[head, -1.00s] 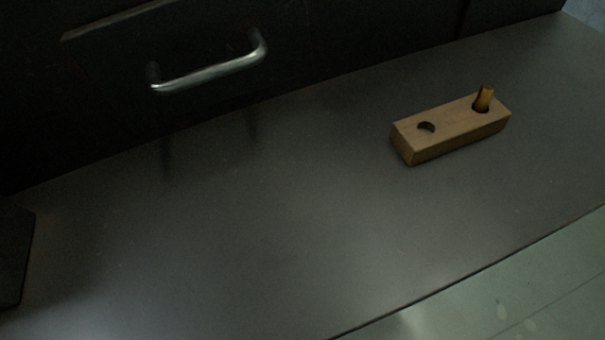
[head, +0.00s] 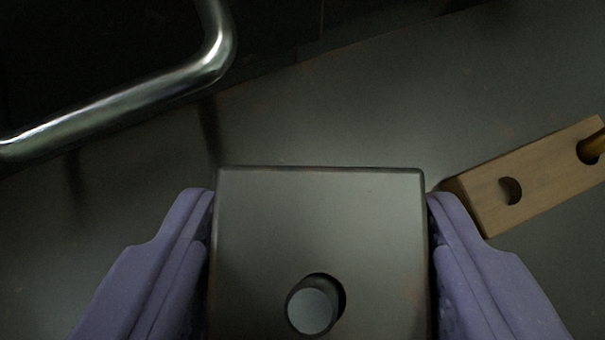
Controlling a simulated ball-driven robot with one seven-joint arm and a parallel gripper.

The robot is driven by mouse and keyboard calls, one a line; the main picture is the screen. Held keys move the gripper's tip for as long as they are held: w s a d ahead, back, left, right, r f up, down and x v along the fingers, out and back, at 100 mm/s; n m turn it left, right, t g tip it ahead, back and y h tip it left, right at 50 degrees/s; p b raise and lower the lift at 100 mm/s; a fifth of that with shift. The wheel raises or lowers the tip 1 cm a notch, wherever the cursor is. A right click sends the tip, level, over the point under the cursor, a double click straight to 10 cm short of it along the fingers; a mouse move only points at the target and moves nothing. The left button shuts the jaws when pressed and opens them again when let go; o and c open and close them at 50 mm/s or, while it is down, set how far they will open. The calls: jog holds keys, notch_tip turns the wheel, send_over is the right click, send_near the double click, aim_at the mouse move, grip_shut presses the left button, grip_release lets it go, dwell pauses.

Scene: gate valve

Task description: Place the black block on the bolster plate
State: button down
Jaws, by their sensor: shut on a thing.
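The black block (head: 320,235) is a dark, square-faced block with slightly rounded edges, at the bottom middle of the head view. A round grey peg or knob shows on its face, with a dark ring beside it. My gripper (head: 322,197) has one purple finger on each side of the block and is shut on it. The block's lower end is cut off by the picture edge. A flat dark grey surface (head: 345,125) lies beyond the block. I cannot tell whether this surface is the bolster plate, or whether the block touches it.
A wooden block (head: 545,180) with two holes lies at the right, close past the right finger. A metal bar handle (head: 130,98) sticks out from a dark front at the upper left. The surface between them is clear.

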aim_at(315, 272)
jog(key=shift+w+f+b, duration=0.1)
jog(key=shift+f+b, duration=0.75)
jog(key=shift+f, duration=0.9)
jog(key=shift+f, duration=0.15)
jog(key=shift+c, duration=1.6)
grip_release()
